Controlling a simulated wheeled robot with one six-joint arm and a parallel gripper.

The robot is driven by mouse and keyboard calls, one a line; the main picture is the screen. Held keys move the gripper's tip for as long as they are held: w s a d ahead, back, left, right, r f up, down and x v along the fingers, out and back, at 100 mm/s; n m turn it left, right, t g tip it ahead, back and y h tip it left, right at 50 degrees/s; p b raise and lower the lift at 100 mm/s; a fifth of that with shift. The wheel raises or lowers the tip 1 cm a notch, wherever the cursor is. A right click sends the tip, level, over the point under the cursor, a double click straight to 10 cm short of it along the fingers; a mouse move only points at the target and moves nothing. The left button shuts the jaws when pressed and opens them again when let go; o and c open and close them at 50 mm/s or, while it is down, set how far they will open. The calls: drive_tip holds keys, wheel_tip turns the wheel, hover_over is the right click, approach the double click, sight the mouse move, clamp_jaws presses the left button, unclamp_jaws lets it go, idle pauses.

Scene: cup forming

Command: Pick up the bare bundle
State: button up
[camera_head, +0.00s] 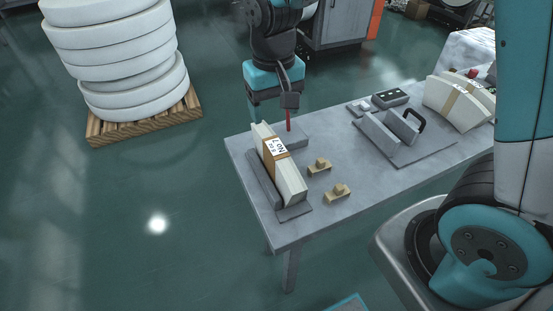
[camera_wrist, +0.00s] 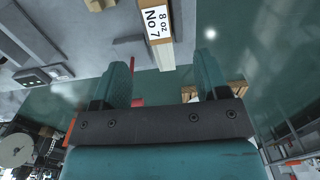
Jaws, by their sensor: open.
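A white paper bundle (camera_head: 290,180) with a tan band and a white label stands in a grey holder (camera_head: 295,212) at the table's left end. Its label (camera_wrist: 157,20) reads "8 oz No 7" in the wrist view. White fan-shaped bundles (camera_head: 470,112) stand at the table's far right, with a tan strip showing on them. I cannot tell which bundle is the bare one. My gripper (camera_wrist: 162,76) is open and empty. In the head view it (camera_head: 272,105) is above and behind the labelled bundle, pointing down and apart from it.
On the grey table (camera_head: 240,150) are two small brass-coloured blocks (camera_head: 337,192), a grey fixture with a black handle (camera_head: 415,120), and a dark control box (camera_head: 390,98). A red post (camera_head: 289,118) stands near my gripper. White rolls (camera_head: 115,60) sit on a pallet (camera_head: 145,125) to the left.

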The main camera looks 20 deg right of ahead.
sight(276, 147)
wheel_tip(276, 147, down, 9)
drive_tip(key=shift+r, duration=0.2)
drive_tip(key=shift+w+d+f+p, duration=0.15)
drive_tip(key=shift+f+p, duration=0.2)
drive_tip(key=shift+f, duration=0.95)
drive_tip(key=shift+w+d+f+p, duration=0.15)
drive_tip(key=shift+f+p, duration=0.2)
drive_tip(key=shift+f, duration=0.95)
drive_tip(key=shift+s, duration=0.1)
clamp_jaws()
